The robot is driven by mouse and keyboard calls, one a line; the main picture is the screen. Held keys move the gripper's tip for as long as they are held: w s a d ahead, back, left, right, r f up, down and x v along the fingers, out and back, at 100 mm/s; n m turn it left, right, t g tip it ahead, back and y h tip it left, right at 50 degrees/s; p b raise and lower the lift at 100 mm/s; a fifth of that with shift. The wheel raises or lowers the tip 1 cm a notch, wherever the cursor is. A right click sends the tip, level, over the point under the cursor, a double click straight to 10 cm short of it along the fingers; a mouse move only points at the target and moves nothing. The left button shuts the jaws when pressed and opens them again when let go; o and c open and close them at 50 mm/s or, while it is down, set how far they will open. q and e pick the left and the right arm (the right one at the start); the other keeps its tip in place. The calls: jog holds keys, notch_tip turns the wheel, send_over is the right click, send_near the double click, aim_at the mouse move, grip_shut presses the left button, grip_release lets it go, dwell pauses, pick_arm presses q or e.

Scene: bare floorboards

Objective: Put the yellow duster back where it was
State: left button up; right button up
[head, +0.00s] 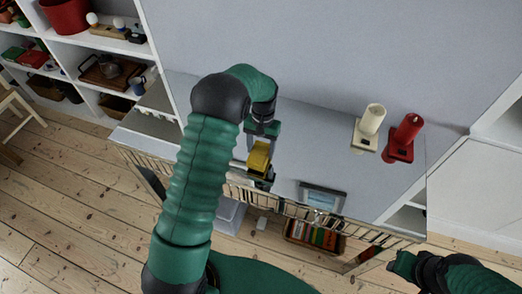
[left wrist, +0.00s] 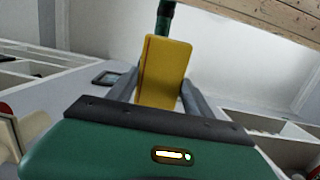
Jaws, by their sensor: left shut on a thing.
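The yellow duster (head: 259,157) is in the jaws of my left gripper (head: 260,160) in the head view. The duster is above the front part of a grey shelf top (head: 310,140). In the left wrist view the yellow duster (left wrist: 165,72) stands up between the two grey fingers of my left gripper (left wrist: 160,95). I cannot tell from these views whether it touches the shelf top. My right gripper (head: 402,265) shows small at the lower right edge, away from the shelf; its jaws are unclear.
A framed tablet-like thing (head: 322,197) is at the front edge. Books (head: 315,236) sit low behind a rail. Shelving with a red pot (head: 66,14) is at left.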

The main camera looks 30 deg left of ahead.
pick_arm(q)
jog(key=shift+d+f, duration=0.2)
jog(key=shift+f, duration=0.5)
jog(key=shift+d, duration=0.15)
jog(key=o, duration=1.2)
jog(key=shift+f, duration=0.1)
jog(key=shift+a, duration=0.2)
